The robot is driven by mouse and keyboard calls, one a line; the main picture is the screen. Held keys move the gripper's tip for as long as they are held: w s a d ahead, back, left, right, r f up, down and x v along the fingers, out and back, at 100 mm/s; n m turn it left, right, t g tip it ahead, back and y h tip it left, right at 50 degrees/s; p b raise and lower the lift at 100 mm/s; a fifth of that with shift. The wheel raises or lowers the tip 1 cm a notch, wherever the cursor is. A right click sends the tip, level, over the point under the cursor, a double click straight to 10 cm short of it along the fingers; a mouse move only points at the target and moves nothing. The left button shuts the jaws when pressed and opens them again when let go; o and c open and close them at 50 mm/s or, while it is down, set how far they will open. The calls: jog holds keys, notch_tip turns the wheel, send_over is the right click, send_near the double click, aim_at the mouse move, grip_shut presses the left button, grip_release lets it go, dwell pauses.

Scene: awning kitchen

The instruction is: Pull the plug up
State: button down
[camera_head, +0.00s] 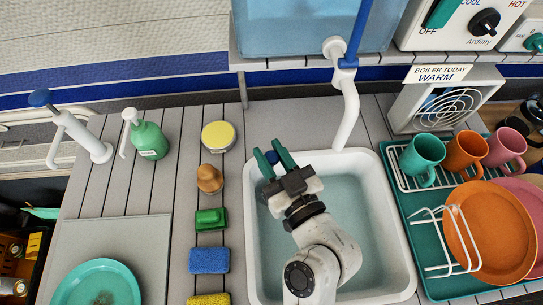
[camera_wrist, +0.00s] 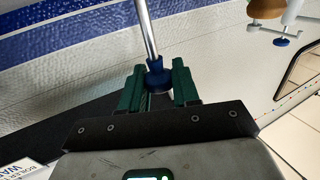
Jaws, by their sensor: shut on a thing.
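My gripper (camera_head: 273,156) has green fingers and is over the upper left part of the white sink (camera_head: 404,225). In the wrist view, my gripper (camera_wrist: 158,88) is shut on a blue knob (camera_wrist: 158,74) at the end of a thin metal rod (camera_wrist: 146,30). I take this knob and rod to be the plug's handle. The knob also shows as a small blue patch between the fingers in the head view (camera_head: 271,158). The rod's far end is outside the wrist view, so I cannot tell whether the plug is seated. Pale blue water (camera_head: 358,207) shows in the sink.
A white tap (camera_head: 347,115) stands behind the sink. A teal drying tray (camera_head: 428,285) with mugs and plates is at the right.

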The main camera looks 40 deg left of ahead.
jog(key=c, duration=0.9)
grip_release()
jog(key=shift+f, duration=0.1)
jog(key=b+v, duration=0.3)
jog(key=v, duration=0.7)
jog(key=shift+d, duration=0.4)
